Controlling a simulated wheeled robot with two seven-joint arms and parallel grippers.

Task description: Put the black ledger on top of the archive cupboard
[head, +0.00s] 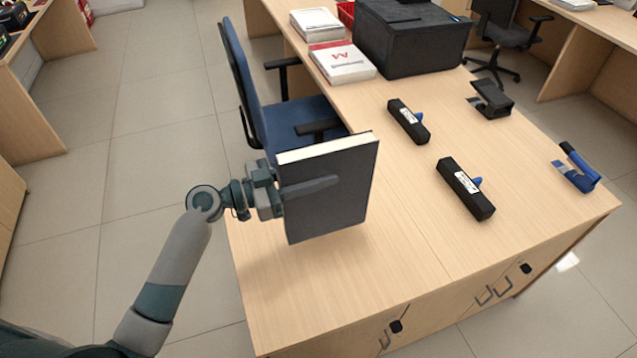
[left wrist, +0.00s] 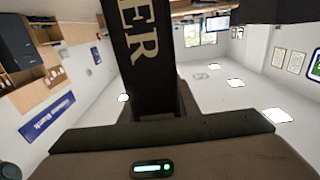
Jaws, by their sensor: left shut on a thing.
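The black ledger (head: 335,200) is a thick dark book with pale page edges, seen upright above the left part of the wooden counter in the head view. My left gripper (head: 300,188) is shut on the ledger from its left side, one finger across the cover. In the left wrist view, the ledger's dark spine (left wrist: 146,50) with pale letters "ER" stands up between the fingers. The ledger seems to be held just above the counter top. I cannot identify the archive cupboard for sure in these views. My right gripper is not in view.
On the counter (head: 400,270) are two black stamps (head: 465,188) (head: 408,121), a black hole punch (head: 491,99), a blue stapler-like item (head: 578,168), a black printer-like box (head: 410,36) and book stacks (head: 342,62). A blue chair (head: 290,115) stands behind the ledger. The counter's front middle is clear.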

